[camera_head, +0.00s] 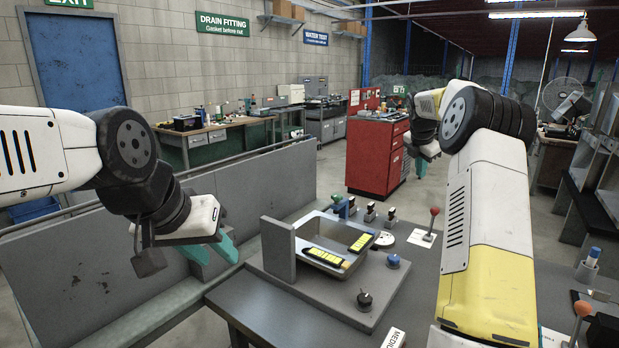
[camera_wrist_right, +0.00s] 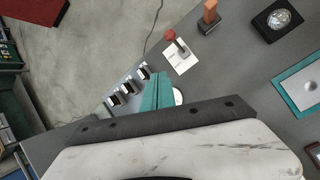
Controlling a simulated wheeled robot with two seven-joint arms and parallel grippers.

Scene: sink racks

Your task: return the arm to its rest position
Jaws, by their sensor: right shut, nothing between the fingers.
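My right arm (camera_head: 485,215) rises from the lower right in the head view and bends at dark joints, with its far end up near the red cabinet. In the right wrist view my right gripper (camera_wrist_right: 156,92) shows teal fingers close together, shut and empty, above the grey bench. My left arm (camera_head: 45,150) comes in from the left.
A red cabinet (camera_head: 372,155) stands behind. An orange-knobbed lever (camera_head: 582,309) is at the right.

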